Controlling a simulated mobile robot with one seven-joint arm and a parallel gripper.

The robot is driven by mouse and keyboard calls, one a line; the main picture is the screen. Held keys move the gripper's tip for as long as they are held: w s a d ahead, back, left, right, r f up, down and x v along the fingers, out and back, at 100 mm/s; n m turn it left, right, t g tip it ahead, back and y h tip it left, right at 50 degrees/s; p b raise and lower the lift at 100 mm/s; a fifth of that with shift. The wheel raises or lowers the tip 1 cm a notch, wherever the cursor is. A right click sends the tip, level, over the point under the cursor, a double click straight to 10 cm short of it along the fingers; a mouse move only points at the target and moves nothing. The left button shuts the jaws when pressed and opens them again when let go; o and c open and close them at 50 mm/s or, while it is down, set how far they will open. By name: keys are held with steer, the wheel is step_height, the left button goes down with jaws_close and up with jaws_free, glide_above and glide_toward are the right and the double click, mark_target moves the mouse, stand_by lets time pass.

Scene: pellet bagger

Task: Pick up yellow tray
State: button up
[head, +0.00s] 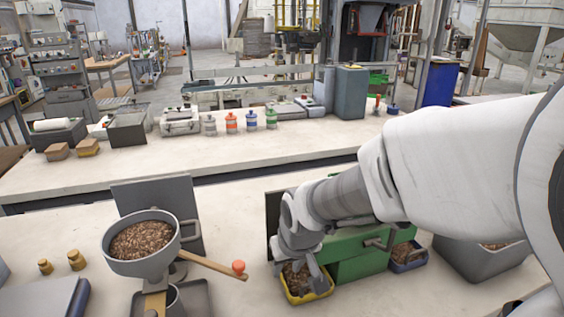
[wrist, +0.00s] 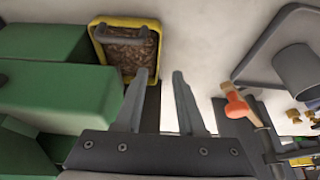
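The yellow tray (head: 311,299) holds brown pellets and sits on the bench at the left end of a green box. In the wrist view the yellow tray (wrist: 128,20) is upper left of the fingers, with a dark bar along its rim. My gripper (wrist: 160,75) is open and empty, its two grey fingers apart. The left fingertip appears close to the tray's lower right corner; I cannot tell whether it touches. In the head view my wrist is above the tray and hides its back part.
The green box (head: 358,252) adjoins the tray. A blue tray (head: 413,266) of pellets and a grey bin (head: 468,262) are to the right. Left are a pellet-filled funnel pan (head: 130,265) and an orange-ended wooden lever (head: 215,266). Bare bench shows between lever and tray.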

mark_target(303, 271)
steer(key=shift+b+x, duration=0.9)
steer(key=shift+x, duration=2.65)
steer(key=shift+w+d+r, duration=0.1)
steer(key=shift+w, duration=0.1)
jaws_close()
